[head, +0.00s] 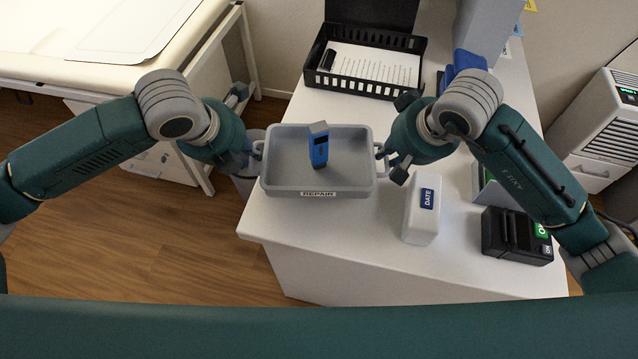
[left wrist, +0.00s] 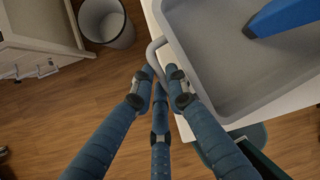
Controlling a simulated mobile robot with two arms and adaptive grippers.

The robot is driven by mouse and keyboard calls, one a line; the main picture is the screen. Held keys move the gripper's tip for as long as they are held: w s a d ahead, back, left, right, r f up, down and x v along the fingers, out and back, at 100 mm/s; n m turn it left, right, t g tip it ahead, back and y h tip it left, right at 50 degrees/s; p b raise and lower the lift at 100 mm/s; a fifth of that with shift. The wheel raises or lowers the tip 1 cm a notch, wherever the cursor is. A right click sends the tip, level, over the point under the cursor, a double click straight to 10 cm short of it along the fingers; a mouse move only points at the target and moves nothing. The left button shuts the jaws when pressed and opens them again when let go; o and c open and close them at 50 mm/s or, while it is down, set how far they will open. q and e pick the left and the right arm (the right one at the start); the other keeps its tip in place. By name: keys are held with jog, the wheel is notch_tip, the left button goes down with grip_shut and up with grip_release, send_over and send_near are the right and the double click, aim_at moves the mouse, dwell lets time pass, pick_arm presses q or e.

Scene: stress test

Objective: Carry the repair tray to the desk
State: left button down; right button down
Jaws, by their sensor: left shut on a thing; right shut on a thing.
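The grey repair tray (head: 280,178) has a REPAIR label on its front and a handle at each end. It is over the left part of the white desk (head: 330,236); I cannot tell whether it touches the top. A blue device with a grey top (head: 319,148) is in the tray. My left gripper (head: 256,151) is shut on the tray's left handle. In the left wrist view its fingers (left wrist: 162,82) close around that grey handle (left wrist: 152,54). My right gripper (head: 386,158) is shut on the right handle, partly hidden by its own hand.
A white DATE block (head: 421,212) and a black device (head: 515,236) stand right of the tray. A black paper basket (head: 368,68) is behind it. A bin (left wrist: 106,22) stands on the floor left of the desk. A padded table (head: 60,55) is at the far left.

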pick_arm(q)
jog(key=shift+a+r, duration=0.1)
jog(key=shift+r, duration=0.05)
pick_arm(e)
jog(key=shift+r, duration=0.15)
